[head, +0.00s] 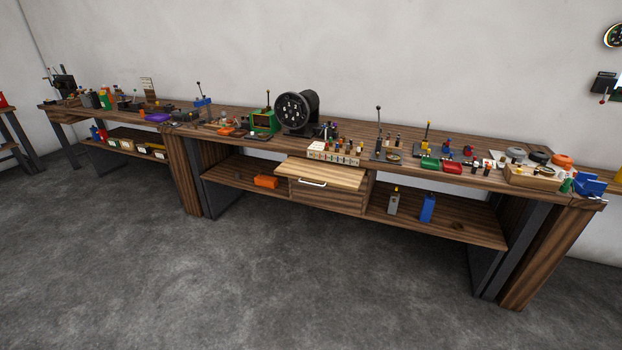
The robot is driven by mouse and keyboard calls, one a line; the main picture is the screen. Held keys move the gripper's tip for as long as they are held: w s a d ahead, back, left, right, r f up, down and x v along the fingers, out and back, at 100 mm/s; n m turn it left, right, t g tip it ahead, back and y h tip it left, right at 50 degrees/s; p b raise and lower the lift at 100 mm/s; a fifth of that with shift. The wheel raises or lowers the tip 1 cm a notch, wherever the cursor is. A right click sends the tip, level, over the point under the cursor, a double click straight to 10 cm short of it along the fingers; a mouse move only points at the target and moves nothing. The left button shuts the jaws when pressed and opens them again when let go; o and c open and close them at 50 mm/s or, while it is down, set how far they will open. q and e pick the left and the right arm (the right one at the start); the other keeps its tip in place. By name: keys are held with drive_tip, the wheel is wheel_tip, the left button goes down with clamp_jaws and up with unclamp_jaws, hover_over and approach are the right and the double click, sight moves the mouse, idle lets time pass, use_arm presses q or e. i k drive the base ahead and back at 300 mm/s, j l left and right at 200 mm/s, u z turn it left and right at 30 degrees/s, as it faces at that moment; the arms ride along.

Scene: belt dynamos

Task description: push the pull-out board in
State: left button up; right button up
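The pull-out board (322,173) is a light wooden panel under the front edge of the long workbench (225,140). It sticks out from the bench front, above a drawer box with a pale handle (312,184). Neither of my grippers shows in the head view, and nothing touches the board.
The lower shelf holds an orange box (266,181) and a blue bottle (427,208). The grey floor (250,275) in front is clear.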

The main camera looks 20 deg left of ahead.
sight(314, 170)
drive_tip(key=i+j, duration=0.45)
drive_tip(key=i, duration=0.15)
drive_tip(key=i+j, duration=0.4)
drive_tip(key=i, duration=0.2)
